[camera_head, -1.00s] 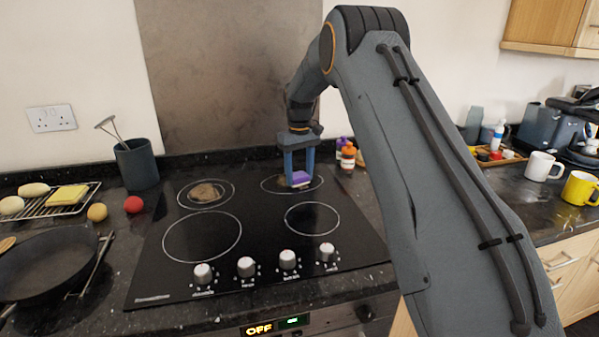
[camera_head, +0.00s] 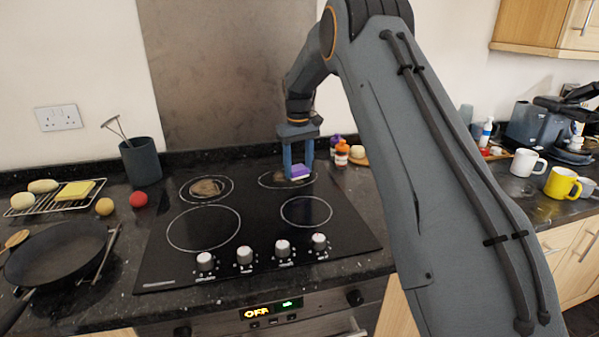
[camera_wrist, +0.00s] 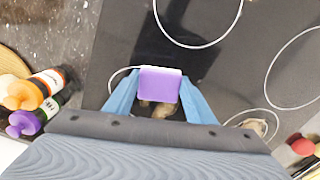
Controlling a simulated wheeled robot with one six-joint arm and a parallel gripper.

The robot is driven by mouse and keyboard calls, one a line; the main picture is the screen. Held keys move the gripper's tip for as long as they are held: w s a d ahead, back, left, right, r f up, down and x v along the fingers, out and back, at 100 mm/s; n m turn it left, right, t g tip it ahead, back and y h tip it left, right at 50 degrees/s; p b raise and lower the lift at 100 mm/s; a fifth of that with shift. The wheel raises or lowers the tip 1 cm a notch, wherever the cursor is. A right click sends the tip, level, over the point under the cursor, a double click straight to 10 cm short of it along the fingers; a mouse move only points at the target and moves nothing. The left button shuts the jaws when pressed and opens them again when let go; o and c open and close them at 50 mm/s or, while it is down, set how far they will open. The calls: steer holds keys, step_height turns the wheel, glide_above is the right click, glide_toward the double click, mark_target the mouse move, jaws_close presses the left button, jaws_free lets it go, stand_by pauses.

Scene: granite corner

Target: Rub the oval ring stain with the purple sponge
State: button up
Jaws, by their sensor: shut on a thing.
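My gripper (camera_head: 298,173) is shut on the purple sponge (camera_head: 300,171), which has a pale underside. It holds the sponge low over the back right burner ring of the black hob (camera_head: 255,215); I cannot tell whether it touches the glass. The sponge also shows in the wrist view (camera_wrist: 159,84), between the blue fingers. A brownish stain (camera_wrist: 162,109) shows beside the sponge there, partly hidden by it and the gripper. A second brown stain (camera_head: 207,187) lies in the back left ring; it also shows in the wrist view (camera_wrist: 255,126). I cannot tell which is the oval ring.
A utensil pot (camera_head: 141,162), a red ball (camera_head: 138,199) and a black pan (camera_head: 57,252) are left. Knobs (camera_head: 283,248) line the hob's front. The front rings are clear.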

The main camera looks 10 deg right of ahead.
mark_target(299, 169)
steer(key=shift+r+p, duration=0.65)
steer(key=shift+r, duration=1.4)
steer(key=shift+r, duration=0.1)
